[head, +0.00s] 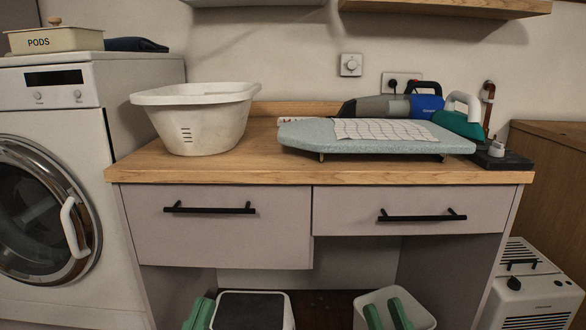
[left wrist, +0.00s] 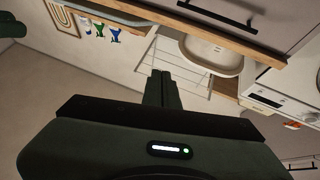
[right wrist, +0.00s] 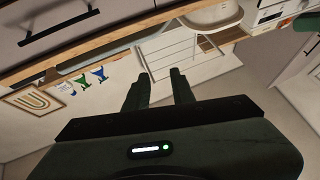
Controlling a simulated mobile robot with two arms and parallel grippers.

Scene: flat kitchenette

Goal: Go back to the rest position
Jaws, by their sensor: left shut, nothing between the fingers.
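My left gripper (head: 200,312) shows as a green piece at the bottom edge of the head view, left of centre. In the left wrist view (left wrist: 163,77) its dark fingers are together with nothing between them. My right gripper (head: 384,302) is at the bottom right of the head view, in front of a white container. In the right wrist view (right wrist: 158,80) its two fingers stand apart with an empty gap. Both grippers are below the worktop level. My arms are mostly out of the head view.
The wooden worktop (head: 212,172) bears a white basin (head: 203,118), a small ironing board (head: 300,133) with a checked cloth (head: 383,131), and an iron (head: 462,115). Drawers have protruding black handles (head: 210,209). A washing machine (head: 125,100) stands left, a white heater (head: 540,296) right.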

